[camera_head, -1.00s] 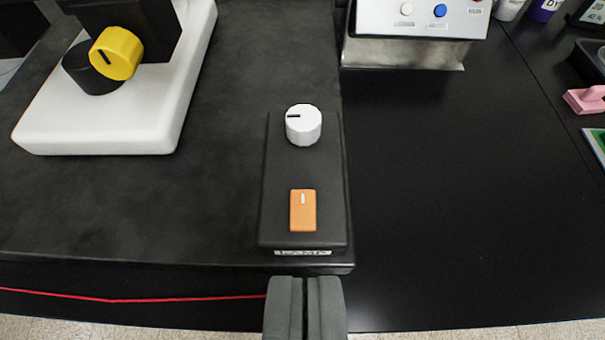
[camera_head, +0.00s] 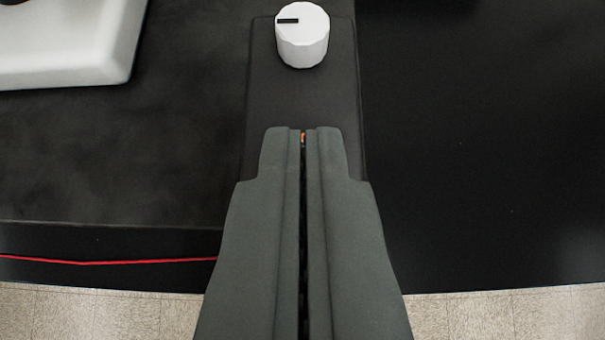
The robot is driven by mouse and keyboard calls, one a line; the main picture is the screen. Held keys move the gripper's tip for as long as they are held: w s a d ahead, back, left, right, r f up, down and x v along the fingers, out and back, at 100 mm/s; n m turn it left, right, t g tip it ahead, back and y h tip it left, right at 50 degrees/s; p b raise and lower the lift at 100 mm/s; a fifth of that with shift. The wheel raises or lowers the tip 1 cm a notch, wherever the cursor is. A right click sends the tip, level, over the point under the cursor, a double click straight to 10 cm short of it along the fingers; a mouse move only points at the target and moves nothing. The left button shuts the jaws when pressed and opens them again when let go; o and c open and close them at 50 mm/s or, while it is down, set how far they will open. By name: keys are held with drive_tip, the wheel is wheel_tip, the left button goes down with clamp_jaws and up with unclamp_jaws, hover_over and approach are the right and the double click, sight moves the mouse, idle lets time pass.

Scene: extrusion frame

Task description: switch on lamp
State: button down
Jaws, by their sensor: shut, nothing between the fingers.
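The lamp's control box (camera_head: 300,98) is a dark oblong block on the dark bench top. A white round knob (camera_head: 302,38) with a black mark sits at its far end. My gripper (camera_head: 303,132) is shut and empty, and its fingertips are over the near half of the box. The orange rocker switch (camera_head: 303,138) is almost wholly hidden behind the fingers; only a sliver of orange shows in the slit between them. I cannot tell whether the fingertips touch the switch or which way it is tipped. The lamp label is hidden.
A white base (camera_head: 75,50) stands at the upper left. A red line (camera_head: 110,262) runs along the bench's front side at the lower left. The black surface (camera_head: 480,150) to the right is clear. Tiled floor (camera_head: 500,315) shows below.

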drive_tip(key=x, duration=0.3)
drive_tip(key=shift+f, duration=0.15)
wheel_tip(320, 180, down, 2)
drive_tip(key=shift+w+f, duration=0.2)
drive_tip(key=shift+f, duration=0.65)
drive_tip(key=shift+w+f, duration=0.15)
drive_tip(key=shift+f, duration=0.15)
drive_tip(key=shift+w+r, duration=0.1)
drive_tip(key=shift+w, duration=0.05)
drive_tip(key=shift+w+d+r, duration=0.1)
drive_tip(key=shift+w+d, duration=0.05)
drive_tip(key=shift+w, duration=0.45)
